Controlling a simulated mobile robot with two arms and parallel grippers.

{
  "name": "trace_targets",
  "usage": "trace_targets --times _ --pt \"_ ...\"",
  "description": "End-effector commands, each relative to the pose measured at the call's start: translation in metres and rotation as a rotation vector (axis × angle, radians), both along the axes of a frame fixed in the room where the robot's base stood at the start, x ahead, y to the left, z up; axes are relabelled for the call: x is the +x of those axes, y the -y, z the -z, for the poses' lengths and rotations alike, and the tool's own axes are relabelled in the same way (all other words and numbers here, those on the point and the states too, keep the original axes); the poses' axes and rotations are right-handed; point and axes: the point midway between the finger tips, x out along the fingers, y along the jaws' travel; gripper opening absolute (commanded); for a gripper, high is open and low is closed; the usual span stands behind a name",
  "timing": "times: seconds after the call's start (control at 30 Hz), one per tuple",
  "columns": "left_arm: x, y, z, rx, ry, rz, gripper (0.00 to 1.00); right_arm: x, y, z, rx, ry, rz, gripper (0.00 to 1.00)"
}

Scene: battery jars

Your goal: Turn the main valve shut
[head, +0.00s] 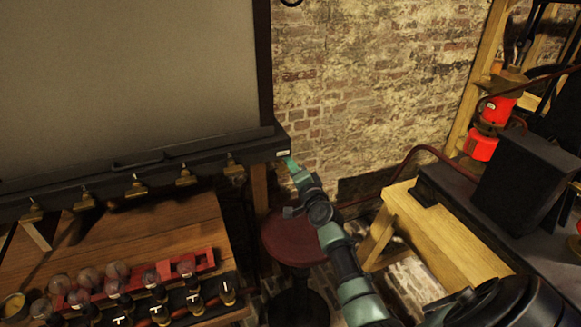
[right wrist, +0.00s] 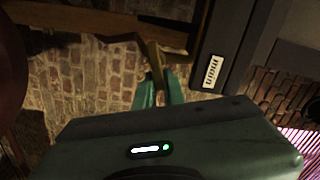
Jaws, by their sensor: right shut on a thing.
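The main valve shows in the right wrist view as a brass lever (right wrist: 154,58) beside a white label reading "main" (right wrist: 212,72). My right gripper (right wrist: 160,84) has its green fingers shut on the lever. In the head view, my right gripper (head: 289,162) is at the right end of the dark rail (head: 150,170), just below the small label (head: 284,153). There the lever is too small or hidden to make out. My left gripper is not in view.
Several brass taps (head: 185,177) hang along the rail. Below, a wooden table (head: 180,225) holds glass jars and a red rack (head: 205,260). A red round stool (head: 290,240) stands under my right arm.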

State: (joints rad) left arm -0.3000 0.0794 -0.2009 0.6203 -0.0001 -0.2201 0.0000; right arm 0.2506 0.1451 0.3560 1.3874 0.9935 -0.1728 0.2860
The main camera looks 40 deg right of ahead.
Motion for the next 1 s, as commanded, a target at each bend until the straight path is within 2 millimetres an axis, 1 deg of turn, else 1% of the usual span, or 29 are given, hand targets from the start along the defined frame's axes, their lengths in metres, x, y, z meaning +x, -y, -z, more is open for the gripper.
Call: trace_targets --times 0.03,0.2,0.4,0.7,1.0 --pt "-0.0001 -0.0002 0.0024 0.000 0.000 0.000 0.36 0.0000 -0.0004 0.0032 0.041 0.009 -0.001 0.00" --pt "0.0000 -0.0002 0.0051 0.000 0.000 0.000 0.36 -0.0002 0.0005 0.0060 0.166 0.038 0.000 0.00" --pt "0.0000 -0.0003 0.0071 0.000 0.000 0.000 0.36 -0.0002 0.0005 0.0083 0.271 0.063 -0.001 0.00" --pt "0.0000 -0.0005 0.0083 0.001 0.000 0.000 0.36 -0.0004 0.0008 0.0099 0.344 0.080 0.000 0.00" --pt "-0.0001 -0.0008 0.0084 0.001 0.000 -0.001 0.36 -0.0005 0.0007 0.0101 0.352 0.082 0.000 0.00"
